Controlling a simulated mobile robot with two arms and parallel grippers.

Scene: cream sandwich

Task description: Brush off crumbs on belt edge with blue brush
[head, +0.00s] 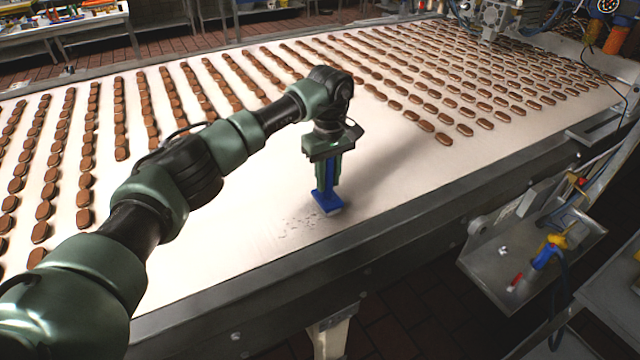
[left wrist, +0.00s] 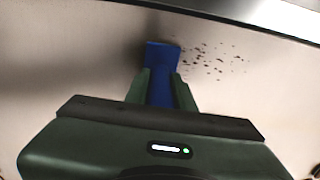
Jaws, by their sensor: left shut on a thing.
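My left gripper (head: 327,172) is shut on the blue brush (head: 326,202) and holds it upright, with its head down at the belt. In the left wrist view the brush (left wrist: 160,58) sits between the two green fingers (left wrist: 160,88). Crumbs (head: 297,222) lie on the white belt (head: 240,255) near its front edge, just left of the brush head. In the left wrist view the crumbs (left wrist: 212,60) are scattered right beside the brush head. I cannot tell whether the bristles touch the belt. My right gripper is not in view.
Rows of brown cookies (head: 85,195) cover the belt behind and to the left. A grey metal rail (head: 400,237) runs along the belt's front edge. A metal bracket with a yellow and blue fitting (head: 548,250) stands at right. The belt around the crumbs is clear of cookies.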

